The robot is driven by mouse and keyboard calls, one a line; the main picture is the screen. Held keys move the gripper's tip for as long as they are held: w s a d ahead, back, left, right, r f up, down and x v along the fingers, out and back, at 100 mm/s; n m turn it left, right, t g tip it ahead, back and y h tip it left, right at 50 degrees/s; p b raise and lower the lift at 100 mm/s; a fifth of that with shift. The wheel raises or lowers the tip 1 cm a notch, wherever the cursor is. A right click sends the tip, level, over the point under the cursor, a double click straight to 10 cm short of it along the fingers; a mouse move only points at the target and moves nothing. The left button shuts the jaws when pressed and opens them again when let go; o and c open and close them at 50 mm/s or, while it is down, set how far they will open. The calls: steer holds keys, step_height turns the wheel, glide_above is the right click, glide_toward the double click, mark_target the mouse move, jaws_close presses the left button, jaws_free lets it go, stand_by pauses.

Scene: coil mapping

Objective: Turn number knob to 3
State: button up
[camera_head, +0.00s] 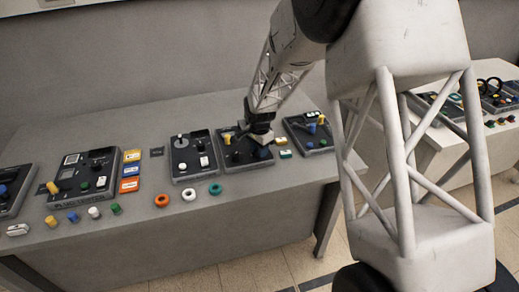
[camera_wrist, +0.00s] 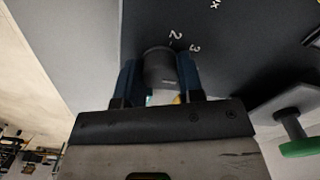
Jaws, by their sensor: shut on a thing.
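The number knob (camera_wrist: 161,68) is a dark cylinder on a black panel (camera_wrist: 255,45) in the wrist view. The white digits "2" and "3" are printed beyond it, with 3 to the right of 2. Which digit the knob points at cannot be told. My gripper (camera_wrist: 160,78) is shut on the knob, with one dark blue finger on each side. In the head view my gripper (camera_head: 258,143) reaches down onto the panel (camera_head: 239,163), the second from the right on the near table, and hides the knob.
Neighbouring panels stand close on the left (camera_head: 186,172) and right (camera_head: 322,147). An orange ring (camera_head: 162,200), a white ring (camera_head: 189,194) and a green ring (camera_head: 215,189) lie in front. A green-tipped part (camera_wrist: 298,148) is at the right in the wrist view.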

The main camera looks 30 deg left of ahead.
steer(key=shift+n, duration=0.5)
steer(key=n, duration=0.2)
steer(key=shift+n, duration=2.4)
steer(key=o, duration=0.9)
steer(key=shift+r, duration=0.1)
steer(key=shift+r, duration=3.85)
